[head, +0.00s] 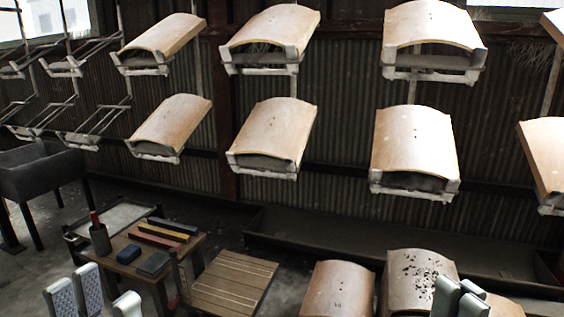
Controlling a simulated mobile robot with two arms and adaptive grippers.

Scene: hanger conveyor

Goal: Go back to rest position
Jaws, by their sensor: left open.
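My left gripper (92,293) is at the bottom left, in front of the small wooden table, with its pale fingers spread and nothing between them. My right gripper (460,297) is at the bottom right, its fingertips in front of a curved tile with dark specks (413,275). The frame edge cuts it off and I cannot tell whether its fingers are apart or together. I cannot tell whether it touches the tile. A plain curved tile (338,289) is just left of the speckled one. Part of another tile (503,305) shows at the right.
Curved tiles hang in two rows on hangers, such as this lower one (414,142); hangers at the left (95,115) are empty. A slatted board (233,280) and dark sink (40,172) stand nearby.

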